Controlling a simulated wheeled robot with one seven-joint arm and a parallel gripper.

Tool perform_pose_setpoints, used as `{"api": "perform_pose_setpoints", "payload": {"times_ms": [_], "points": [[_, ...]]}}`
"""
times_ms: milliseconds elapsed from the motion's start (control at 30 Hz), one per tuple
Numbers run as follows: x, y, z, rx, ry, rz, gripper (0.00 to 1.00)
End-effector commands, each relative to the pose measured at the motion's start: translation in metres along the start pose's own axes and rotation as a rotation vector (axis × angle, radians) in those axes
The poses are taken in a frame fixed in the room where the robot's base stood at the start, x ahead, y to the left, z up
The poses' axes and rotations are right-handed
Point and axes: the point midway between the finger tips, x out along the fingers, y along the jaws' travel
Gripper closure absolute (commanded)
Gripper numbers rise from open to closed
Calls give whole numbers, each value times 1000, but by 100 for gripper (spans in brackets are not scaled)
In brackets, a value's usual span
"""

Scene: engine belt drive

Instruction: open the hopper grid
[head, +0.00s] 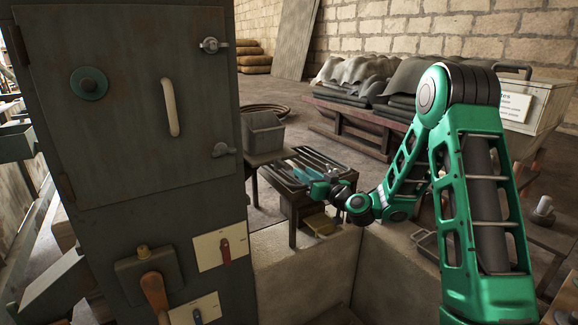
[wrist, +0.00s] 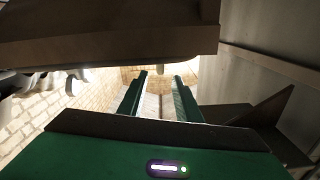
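A dark frame with long parallel bars (head: 327,158) lies on a low dark stand in the middle of the head view. It looks like the hopper grid, but I cannot be sure. My gripper (head: 302,172) is at the near left part of this frame and hides some of it. I cannot tell whether it touches the bars. In the wrist view, my gripper's two green fingers (wrist: 158,88) stand apart with nothing seen between them. The grid's bars cannot be made out clearly there.
A tall dark cabinet (head: 140,60) with a pale handle stands close on the left. A low pale wall (head: 300,275) is in front. In the wrist view a broad brown slab (wrist: 110,35) hangs close above the fingers.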

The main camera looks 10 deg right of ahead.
Motion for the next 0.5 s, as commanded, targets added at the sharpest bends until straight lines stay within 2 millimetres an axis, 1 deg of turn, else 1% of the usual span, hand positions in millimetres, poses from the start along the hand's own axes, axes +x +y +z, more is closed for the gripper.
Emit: {"api": "perform_pose_setpoints", "payload": {"times_ms": [167,500], "points": [[20,-2,0,-2,3,-3,69],[79,-2,0,-1,2,-3,69]]}}
